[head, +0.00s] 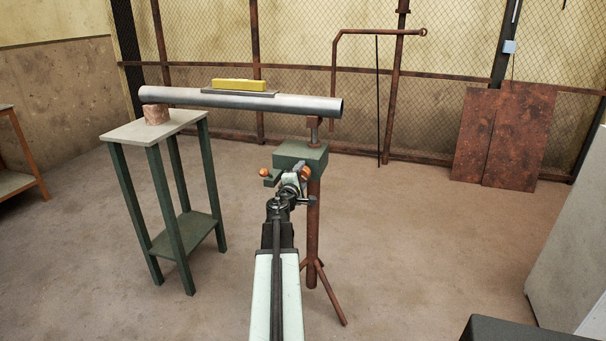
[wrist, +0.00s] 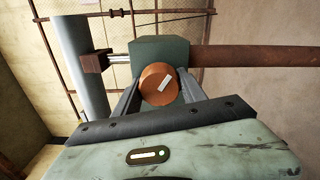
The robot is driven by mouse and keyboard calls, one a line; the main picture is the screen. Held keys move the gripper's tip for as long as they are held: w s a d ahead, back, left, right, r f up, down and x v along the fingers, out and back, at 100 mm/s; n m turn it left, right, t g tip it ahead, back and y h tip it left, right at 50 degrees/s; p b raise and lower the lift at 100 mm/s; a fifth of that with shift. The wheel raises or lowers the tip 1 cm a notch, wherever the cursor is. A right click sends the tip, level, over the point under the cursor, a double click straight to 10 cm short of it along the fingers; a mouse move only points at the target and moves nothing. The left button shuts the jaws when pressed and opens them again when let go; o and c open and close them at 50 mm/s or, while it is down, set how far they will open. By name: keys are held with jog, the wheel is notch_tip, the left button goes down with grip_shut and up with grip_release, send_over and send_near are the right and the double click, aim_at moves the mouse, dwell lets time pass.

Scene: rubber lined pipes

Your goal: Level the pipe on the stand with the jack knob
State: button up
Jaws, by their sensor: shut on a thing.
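A grey pipe (head: 180,97) lies across a wooden block (head: 156,114) on a table and the jack stand's rusty cradle (head: 314,122). Its right end sits lower in the head view, but I cannot tell its true tilt. A yellow level (head: 238,85) rests on a dark plate on the pipe; its bubble is too small to read. The stand's green head (head: 302,153) carries an orange jack knob (head: 306,172). My gripper (head: 298,180) is shut on this knob. In the wrist view the knob (wrist: 152,92), with a white mark, sits between the fingers.
The green-legged table (head: 130,128) stands left of the jack stand. The stand's rusty post (head: 313,220) ends in splayed legs on the floor. Rusty sheets (head: 520,135) lean at the back right. Open floor lies right of the stand.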

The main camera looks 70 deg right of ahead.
jog(key=m, duration=0.4)
jog(key=shift+s+a+m, duration=0.1)
jog(key=shift+s+m, duration=0.05)
jog(key=shift+m, duration=0.25)
dwell(0.4)
jog(key=o, duration=1.4)
jog(key=shift+c, duration=0.2)
jog(key=a, duration=0.7)
jog(key=shift+s+a, duration=0.15)
jog(key=shift+a, duration=0.2)
